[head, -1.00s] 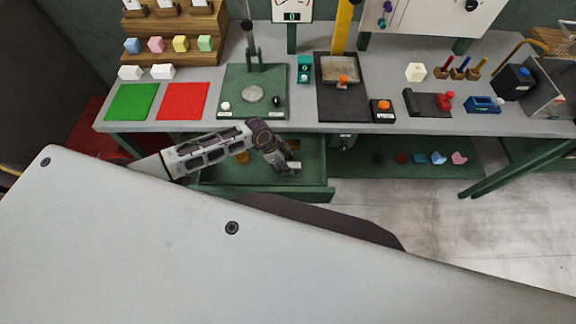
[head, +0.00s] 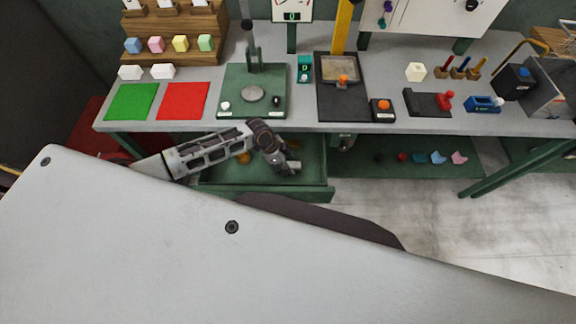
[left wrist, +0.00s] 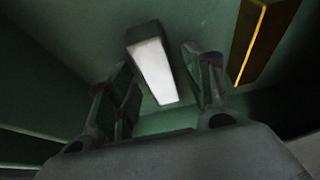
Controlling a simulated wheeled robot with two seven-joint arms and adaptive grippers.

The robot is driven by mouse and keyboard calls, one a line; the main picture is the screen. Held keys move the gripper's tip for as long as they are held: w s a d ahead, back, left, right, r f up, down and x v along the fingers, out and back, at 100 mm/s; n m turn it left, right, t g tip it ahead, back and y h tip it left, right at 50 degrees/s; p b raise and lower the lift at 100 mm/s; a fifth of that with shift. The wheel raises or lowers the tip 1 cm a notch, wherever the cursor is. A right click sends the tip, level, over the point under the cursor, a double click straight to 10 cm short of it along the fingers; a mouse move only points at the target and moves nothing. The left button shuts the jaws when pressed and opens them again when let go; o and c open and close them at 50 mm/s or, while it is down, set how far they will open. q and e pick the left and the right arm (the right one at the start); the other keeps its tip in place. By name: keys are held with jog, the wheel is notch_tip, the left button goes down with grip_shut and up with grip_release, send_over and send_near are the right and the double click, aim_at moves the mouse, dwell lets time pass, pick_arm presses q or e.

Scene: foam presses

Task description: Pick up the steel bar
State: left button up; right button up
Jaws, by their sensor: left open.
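The steel bar (left wrist: 154,68) is a pale, bright block with a darker end. In the left wrist view it lies in the green drawer (left wrist: 60,75), between the two open fingers of my left gripper (left wrist: 160,90). I cannot tell whether a finger touches it. In the head view my left gripper (head: 289,167) reaches down into the open drawer (head: 319,193), and a small light piece of the bar (head: 295,166) shows at the fingertips. My right gripper is not in view.
A dark block with a yellow stripe (left wrist: 262,38) lies close to the right finger in the left wrist view. The workbench (head: 200,127) with green and red mats and presses stands above the drawer. Several small coloured pieces rest on a lower shelf (head: 400,170) to the right.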

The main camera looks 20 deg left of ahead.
pick_arm(q)
jog(key=shift+f, duration=0.2)
dwell(0.3)
grip_shut()
dwell(0.3)
